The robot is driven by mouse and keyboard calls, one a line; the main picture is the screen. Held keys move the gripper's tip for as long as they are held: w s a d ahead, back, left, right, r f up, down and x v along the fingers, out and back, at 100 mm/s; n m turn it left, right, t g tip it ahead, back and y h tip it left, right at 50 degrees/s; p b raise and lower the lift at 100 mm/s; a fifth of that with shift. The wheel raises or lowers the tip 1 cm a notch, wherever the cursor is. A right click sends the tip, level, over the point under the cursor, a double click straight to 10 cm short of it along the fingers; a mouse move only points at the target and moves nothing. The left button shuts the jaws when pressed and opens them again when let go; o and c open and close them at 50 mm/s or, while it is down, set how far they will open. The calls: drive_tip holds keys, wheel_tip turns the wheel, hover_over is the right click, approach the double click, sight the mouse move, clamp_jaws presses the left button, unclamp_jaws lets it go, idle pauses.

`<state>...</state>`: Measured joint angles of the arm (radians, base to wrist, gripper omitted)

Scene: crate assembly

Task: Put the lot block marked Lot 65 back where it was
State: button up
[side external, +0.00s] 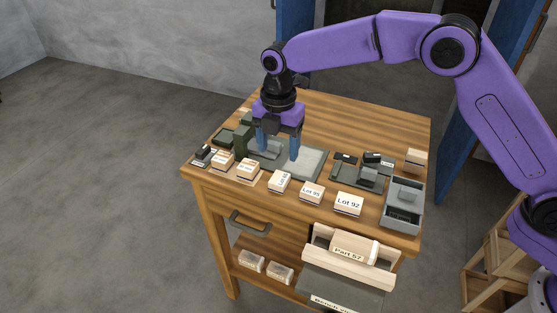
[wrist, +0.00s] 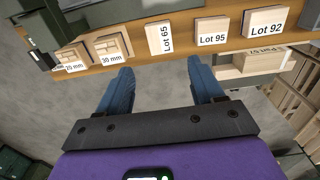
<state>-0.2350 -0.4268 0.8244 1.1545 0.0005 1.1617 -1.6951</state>
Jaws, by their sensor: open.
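The Lot 65 block (side external: 280,181) is a small pale wooden block with a white label. It stands near the table's front edge, between the mm-marked blocks and the Lot 95 block (side external: 312,193). Its label is turned about a quarter turn against its neighbours' labels, as the wrist view also shows on the Lot 65 block (wrist: 159,38). My gripper (side external: 279,149) is open, its blue fingers spread and pointing down over the grey plates behind the block. In the wrist view nothing shows between the fingertips (wrist: 161,68).
A grey bin (side external: 404,205) is at the right corner. A dark tray (side external: 345,180) holds small parts. The table's back is largely clear. An opened drawer-like part (side external: 348,260) juts out below.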

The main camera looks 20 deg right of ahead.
drive_tip(key=shift+r, duration=0.9)
drive_tip(key=s+d+r+m, duration=0.1)
drive_tip(key=s+d+m, duration=0.6)
drive_tip(key=s+d, duration=0.7)
drive_tip(key=s+d+r+m, duration=0.2)
drive_tip(key=s+d+m, duration=0.5)
drive_tip(key=s+d, duration=0.7)
drive_tip(key=s, duration=0.7)
drive_tip(key=shift+s+r, duration=0.15)
drive_tip(key=shift+r, duration=0.1)
